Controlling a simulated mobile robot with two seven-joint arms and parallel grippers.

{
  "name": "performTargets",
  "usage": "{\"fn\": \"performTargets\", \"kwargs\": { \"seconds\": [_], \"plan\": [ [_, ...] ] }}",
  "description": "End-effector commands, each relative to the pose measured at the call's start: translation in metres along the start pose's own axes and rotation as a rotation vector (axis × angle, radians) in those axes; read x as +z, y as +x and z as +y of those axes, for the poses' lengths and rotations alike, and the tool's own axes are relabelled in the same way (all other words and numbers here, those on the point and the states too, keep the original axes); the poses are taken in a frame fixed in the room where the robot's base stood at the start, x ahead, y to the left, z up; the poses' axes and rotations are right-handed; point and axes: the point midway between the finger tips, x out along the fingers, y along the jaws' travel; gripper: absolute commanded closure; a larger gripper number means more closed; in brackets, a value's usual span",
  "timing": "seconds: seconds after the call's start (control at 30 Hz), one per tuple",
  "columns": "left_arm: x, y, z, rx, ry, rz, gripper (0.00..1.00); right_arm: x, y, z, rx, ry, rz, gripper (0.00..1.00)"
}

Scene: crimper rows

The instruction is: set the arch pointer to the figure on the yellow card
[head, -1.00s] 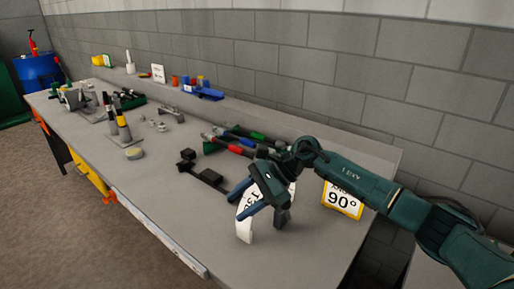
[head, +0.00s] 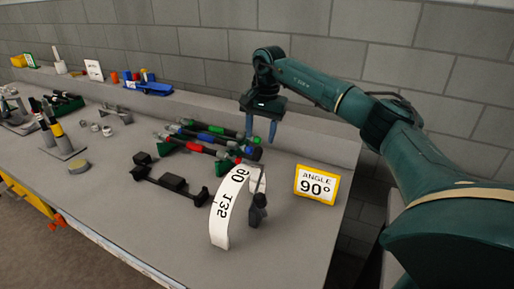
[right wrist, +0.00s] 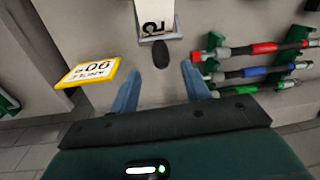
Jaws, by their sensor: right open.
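The white arch (head: 221,217) stands on the bench, with 90 and 135 printed on its band. A dark knob (head: 258,210) with a thin pointer (head: 261,181) sits at its right side; the figure it points to cannot be told. The yellow-framed card (head: 317,185) reads ANGLE 90° and stands to the right. My right gripper (head: 261,138) is open and empty, raised behind the arch, its fingers pointing down. In the right wrist view, the knob (right wrist: 160,55) shows just beyond the fingertips, below the arch band (right wrist: 157,17), with the card (right wrist: 93,72) at left. My left gripper is out of view.
Several tools with coloured grips (head: 209,139) lie in green holders behind and left of the arch. A black bracket (head: 170,184) lies left of it. A wall runs along the back. The bench front near the arch is clear.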

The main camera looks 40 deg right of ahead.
Motion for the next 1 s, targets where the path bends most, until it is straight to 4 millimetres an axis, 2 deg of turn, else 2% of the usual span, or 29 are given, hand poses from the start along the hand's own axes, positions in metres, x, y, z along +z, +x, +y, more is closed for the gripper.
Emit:
{"fn": "performTargets", "kwargs": {
  "seconds": [0.03, 0.13, 0.33, 0.73, 1.0],
  "plan": [
    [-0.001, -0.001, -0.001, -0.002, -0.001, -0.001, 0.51, 0.001, 0.011, 0.001, 0.004, 0.0, -0.002, 0.53],
    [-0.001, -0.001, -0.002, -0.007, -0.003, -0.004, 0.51, 0.001, 0.029, 0.0, 0.003, 0.0, -0.002, 0.53],
    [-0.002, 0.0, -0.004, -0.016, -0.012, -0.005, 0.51, 0.001, 0.053, -0.001, -0.001, 0.0, -0.001, 0.53],
    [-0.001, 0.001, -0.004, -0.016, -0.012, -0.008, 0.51, 0.001, 0.06, -0.001, -0.002, 0.0, -0.001, 0.54],
    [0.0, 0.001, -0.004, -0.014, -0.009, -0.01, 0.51, 0.001, 0.059, -0.001, -0.002, 0.0, -0.001, 0.76]
  ]
}}
